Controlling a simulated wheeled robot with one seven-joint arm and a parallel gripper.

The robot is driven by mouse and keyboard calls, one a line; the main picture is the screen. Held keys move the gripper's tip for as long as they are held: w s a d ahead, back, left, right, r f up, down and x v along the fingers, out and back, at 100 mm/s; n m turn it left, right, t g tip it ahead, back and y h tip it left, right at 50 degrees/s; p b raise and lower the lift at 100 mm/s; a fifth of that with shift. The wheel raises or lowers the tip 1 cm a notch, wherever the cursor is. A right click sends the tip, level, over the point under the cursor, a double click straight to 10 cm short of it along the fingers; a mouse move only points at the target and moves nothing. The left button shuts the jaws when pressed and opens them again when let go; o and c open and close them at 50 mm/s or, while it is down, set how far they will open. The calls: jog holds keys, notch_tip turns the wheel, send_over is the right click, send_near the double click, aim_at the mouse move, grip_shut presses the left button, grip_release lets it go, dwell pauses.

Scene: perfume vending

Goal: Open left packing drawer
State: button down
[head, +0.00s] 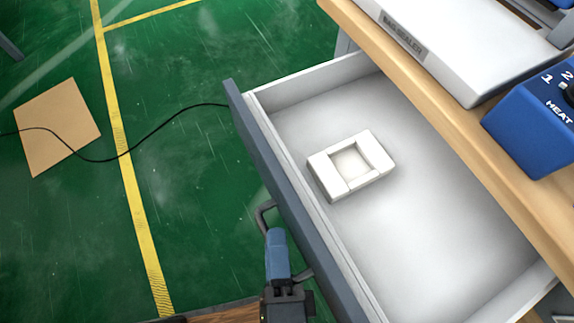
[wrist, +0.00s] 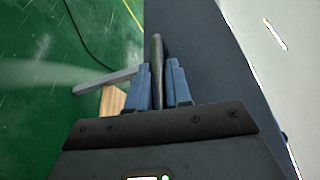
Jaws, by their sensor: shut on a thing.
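The packing drawer (head: 405,165) is pulled far out from under the wooden bench in the head view, with its light interior exposed. Its dark blue-grey front panel (head: 290,205) faces the lower left and also shows in the wrist view (wrist: 200,50). A curved handle (head: 265,212) sits on the outer face of that panel. My gripper (head: 276,245) is at the handle, with its blue fingers on either side of the handle bar (wrist: 157,60) in the wrist view. The fingers are shut on the bar.
A white square insert (head: 332,187) lies inside the drawer. A sealer (head: 440,45) and a blue heat control box (head: 535,120) stand on the wooden bench top (head: 450,120).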

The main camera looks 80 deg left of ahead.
jog(key=c, duration=1.1)
grip_release()
jog(key=shift+s+d+r, duration=0.1)
jog(key=shift+s+d, duration=0.1)
jog(key=shift+d, duration=1.1)
jog(key=shift+s+d+r, duration=0.1)
jog(key=shift+s+d, duration=0.1)
jog(key=shift+d, duration=1.1)
jog(key=shift+s+d+r, duration=0.1)
jog(key=shift+s+d, duration=0.1)
jog(key=shift+d, duration=1.1)
jog(key=shift+d, duration=0.1)
